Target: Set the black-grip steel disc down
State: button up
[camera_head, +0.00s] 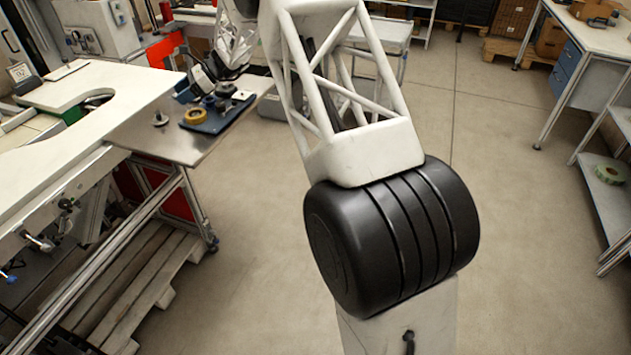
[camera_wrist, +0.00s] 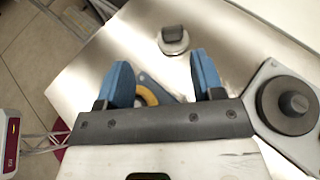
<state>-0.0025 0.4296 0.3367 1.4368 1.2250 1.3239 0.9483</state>
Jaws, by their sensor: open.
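The black-grip steel disc (camera_wrist: 174,42) is a round, shiny plate with a dark grip on top. It stands flat on the bare steel tabletop, grip up. In the head view the disc (camera_head: 160,119) is left of the blue tray. My gripper (camera_wrist: 163,75) has blue fingers spread apart with nothing held between them. In the wrist view the disc lies beyond the fingertips, apart from them. In the head view my gripper (camera_head: 190,92) is above the table near the tray, and its fingers are small and partly hard to make out.
The blue tray (camera_head: 213,122) holds a yellow reel (camera_head: 195,116) and dark parts. The steel tabletop (camera_head: 150,140) has bare room around the disc. A dark disc with a knob (camera_wrist: 288,104) sits on a pale plate at the right of the wrist view. A white worktop (camera_head: 75,135) adjoins.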

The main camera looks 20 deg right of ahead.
jog(key=s+d+r+n+h, duration=0.25)
jog(key=s+r, duration=0.25)
jog(key=s, duration=0.6)
jog(key=s+d+r+n+h, duration=0.2)
jog(key=s+r+n, duration=0.15)
jog(key=s, duration=0.65)
jog(key=s+d+r+n+h, duration=0.25)
jog(key=s+r, duration=0.25)
jog(key=s, duration=0.6)
jog(key=s+d+f+n+t+h, duration=0.1)
jog(key=s+d+n+h, duration=0.1)
jog(key=s, duration=0.9)
jog(key=s+d+f+n+h, duration=0.1)
jog(key=s+d+n, duration=0.3)
jog(key=s, duration=0.7)
jog(key=s+d+f+n+t+h, duration=0.1)
jog(key=s+d+n+h, duration=0.2)
jog(key=s, duration=0.7)
jog(key=shift+s+d+f+t, duration=0.25)
jog(key=shift+s+d+t, duration=0.05)
jog(key=shift+s+d, duration=0.1)
